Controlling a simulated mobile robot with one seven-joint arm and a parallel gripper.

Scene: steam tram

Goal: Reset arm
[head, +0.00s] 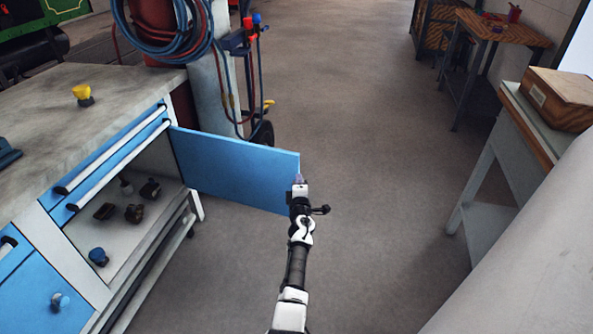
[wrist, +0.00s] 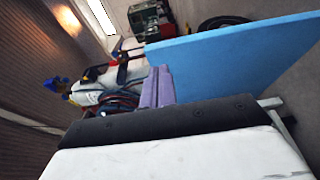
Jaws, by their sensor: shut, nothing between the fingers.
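My arm reaches forward in the lower middle of the head view. My gripper (head: 299,179) is at its far end, right beside the free edge of an open blue cabinet door (head: 235,165). I cannot tell whether the two touch. In the wrist view my gripper (wrist: 158,86) shows its purple fingers shut together with nothing between them. The blue door (wrist: 235,50) fills the upper right there, just past the fingers.
A workbench cabinet (head: 70,120) stands at the left, with several dark items in its open compartment. A hose cart (head: 225,70) stands behind the door. A side table (head: 508,150) with a wooden box (head: 560,97) is at the right. The middle floor is clear.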

